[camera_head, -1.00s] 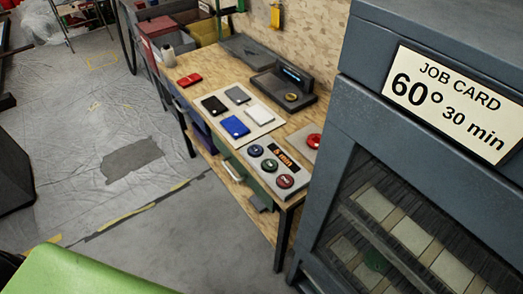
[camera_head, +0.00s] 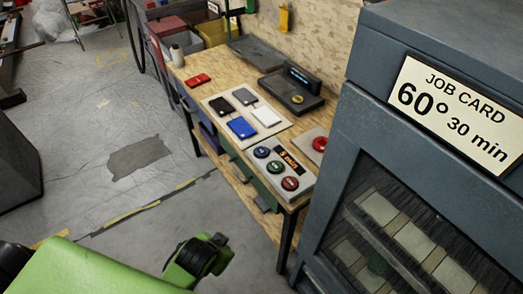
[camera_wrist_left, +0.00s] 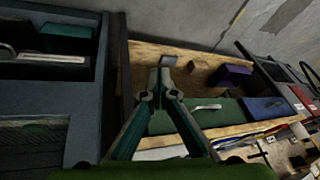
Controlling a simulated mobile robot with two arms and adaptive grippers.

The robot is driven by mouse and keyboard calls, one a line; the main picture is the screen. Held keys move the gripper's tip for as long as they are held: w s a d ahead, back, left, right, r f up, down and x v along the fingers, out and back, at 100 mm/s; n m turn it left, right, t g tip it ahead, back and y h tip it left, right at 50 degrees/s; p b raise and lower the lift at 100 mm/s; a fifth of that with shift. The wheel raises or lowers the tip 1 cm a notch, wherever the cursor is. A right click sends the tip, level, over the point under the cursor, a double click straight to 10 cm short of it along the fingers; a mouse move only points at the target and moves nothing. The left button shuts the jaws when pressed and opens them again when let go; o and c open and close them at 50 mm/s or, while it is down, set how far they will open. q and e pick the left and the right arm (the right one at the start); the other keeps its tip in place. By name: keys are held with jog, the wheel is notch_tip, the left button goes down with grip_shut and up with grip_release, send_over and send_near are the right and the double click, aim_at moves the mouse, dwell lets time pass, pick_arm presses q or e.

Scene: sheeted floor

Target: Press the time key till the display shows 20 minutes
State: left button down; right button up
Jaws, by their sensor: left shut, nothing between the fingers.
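The key panel (camera_head: 305,178) is a grey plate on the front end of the workbench in the head view. It carries a dark blue key (camera_head: 262,152), a teal key (camera_head: 275,167) and a red key (camera_head: 290,184). Its small orange display (camera_head: 289,160) shows one digit and "min"; the digit looks like 5 or 6. The key labels are too small to read. My left gripper (camera_wrist_left: 162,78) is shut and empty in the left wrist view, in front of the bench's lower shelf and drawers. The panel cannot be made out there. My right gripper is out of view.
A grey cabinet (camera_head: 385,115) with a job card (camera_head: 452,115) reading "60° 30 min" stands close right of the panel. A red button (camera_head: 319,144) sits behind the keys. A white board (camera_head: 276,131) with coloured cases lies farther along the bench (camera_head: 221,82).

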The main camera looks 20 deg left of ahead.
pick_arm(q)
jog(key=w+d+r+m+t, duration=0.1)
jog(key=w+r+m+t, duration=0.45)
jog(key=w+r, duration=0.65)
jog(key=w+d+r+m+t, duration=0.2)
jog(key=w+r+m+t, duration=0.3)
jog(key=w+r, duration=0.65)
jog(key=w+d+r+m+t+h, duration=0.2)
jog(key=w+d+r+m+h, duration=0.1)
jog(key=d+r+m+h, duration=1.25)
notch_tip(320, 180, down, 12)
jog(key=w+a+m+g+y, duration=0.25)
jog(key=m+g, duration=0.55)
jog(key=m, duration=1)
jog(key=w+a+f+m+g+y, duration=0.1)
jog(key=w+a+f+m+y, duration=0.1)
jog(key=a, duration=0.5)
jog(key=w+a+f+m+y, duration=0.2)
jog(key=a+f+y, duration=0.3)
jog(key=a, duration=0.3)
jog(key=shift+w+g+y, duration=0.15)
jog(key=shift+g+y, duration=0.15)
jog(key=shift+g, duration=0.05)
